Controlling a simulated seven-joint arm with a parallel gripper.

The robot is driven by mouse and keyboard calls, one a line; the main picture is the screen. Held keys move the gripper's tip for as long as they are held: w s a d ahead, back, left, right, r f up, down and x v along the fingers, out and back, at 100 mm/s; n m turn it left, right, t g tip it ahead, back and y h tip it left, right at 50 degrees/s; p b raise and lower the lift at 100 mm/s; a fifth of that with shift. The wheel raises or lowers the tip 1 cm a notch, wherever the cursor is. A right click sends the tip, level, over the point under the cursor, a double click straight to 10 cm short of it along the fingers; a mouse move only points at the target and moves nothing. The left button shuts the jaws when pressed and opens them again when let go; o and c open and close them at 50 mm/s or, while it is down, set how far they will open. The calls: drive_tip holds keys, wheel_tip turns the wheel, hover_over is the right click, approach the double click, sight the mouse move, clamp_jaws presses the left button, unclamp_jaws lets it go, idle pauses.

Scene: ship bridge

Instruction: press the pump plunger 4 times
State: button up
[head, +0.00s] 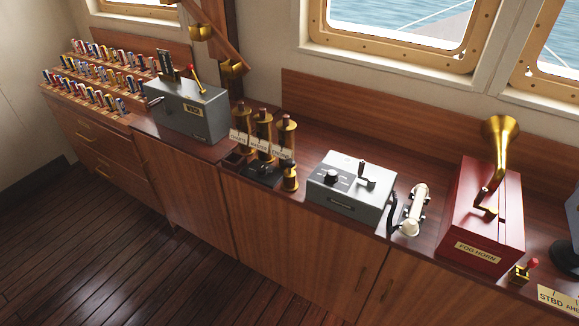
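No part is marked as a pump, so I cannot tell for sure which is the plunger. A red box (482,215) labelled FOG HORN stands on the counter at the right. It carries a brass horn (500,137) and a dark-gripped handle (484,198) on its top. Several upright brass cylinders (263,131) with dark reddish tops and small labels stand at the middle left. My gripper is not in view.
A grey box with levers (190,110) stands left of the cylinders. A light grey control box (351,184) and a cream telephone handset (414,210) lie between cylinders and fog horn. A small red-knobbed lever (524,271) stands at the front right. Racks of coloured rolls (95,75) fill the far left.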

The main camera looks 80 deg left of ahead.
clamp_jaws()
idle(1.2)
